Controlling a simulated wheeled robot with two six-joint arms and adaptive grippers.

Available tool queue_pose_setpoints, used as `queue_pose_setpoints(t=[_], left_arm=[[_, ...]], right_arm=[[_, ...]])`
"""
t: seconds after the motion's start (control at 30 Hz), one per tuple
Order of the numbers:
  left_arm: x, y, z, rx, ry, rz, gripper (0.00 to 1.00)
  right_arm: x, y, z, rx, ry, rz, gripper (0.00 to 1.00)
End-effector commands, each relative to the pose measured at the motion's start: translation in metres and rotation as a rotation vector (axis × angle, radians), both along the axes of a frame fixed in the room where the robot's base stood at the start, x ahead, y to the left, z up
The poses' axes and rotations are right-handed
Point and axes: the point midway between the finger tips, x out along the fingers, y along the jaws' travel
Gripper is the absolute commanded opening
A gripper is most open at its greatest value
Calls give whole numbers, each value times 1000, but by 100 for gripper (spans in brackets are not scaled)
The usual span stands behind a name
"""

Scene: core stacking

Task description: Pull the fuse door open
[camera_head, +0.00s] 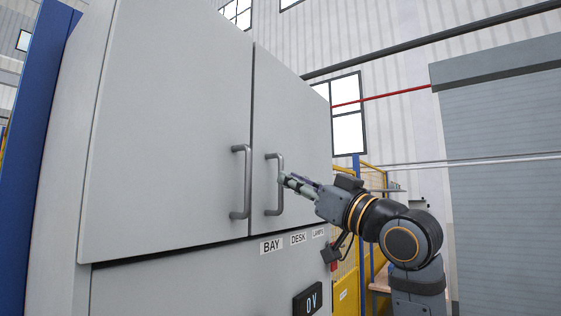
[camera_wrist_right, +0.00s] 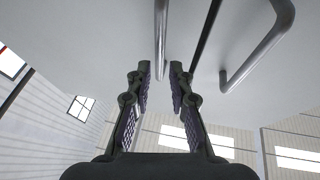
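A grey cabinet has two upper doors side by side, a wide left door (camera_head: 170,120) and a narrower right door (camera_head: 295,115). Both look shut, with a thin dark gap between them. No label reading fuse is visible. The left door's bar handle (camera_head: 247,182) and the right door's bar handle (camera_head: 280,185) stand upright near the gap. My right gripper (camera_head: 286,181) is at the right door's handle. In the right wrist view its two fingers (camera_wrist_right: 160,72) are apart, with that handle (camera_wrist_right: 160,35) lined up between the tips; contact is unclear. My left gripper is out of view.
The left door's handle (camera_wrist_right: 262,45) is close beside the gripper in the right wrist view. Yellow fencing (camera_head: 346,275) stands behind my right arm.

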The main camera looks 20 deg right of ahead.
Motion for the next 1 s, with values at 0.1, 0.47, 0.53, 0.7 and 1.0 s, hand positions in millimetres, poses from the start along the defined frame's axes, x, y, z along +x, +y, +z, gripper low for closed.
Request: queue_pose_setpoints(t=[0.1, 0.47, 0.53, 0.7, 1.0], left_arm=[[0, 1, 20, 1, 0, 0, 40], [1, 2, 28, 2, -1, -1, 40], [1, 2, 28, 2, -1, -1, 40], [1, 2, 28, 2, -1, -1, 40], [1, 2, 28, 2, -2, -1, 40]], right_arm=[[19, 10, 15, 2, 2, 2, 20], [37, 18, 16, -1, 0, -3, 20], [37, 18, 16, -1, 0, -3, 20], [37, 18, 16, -1, 0, -3, 4], [37, 18, 17, -1, 0, -3, 0]])
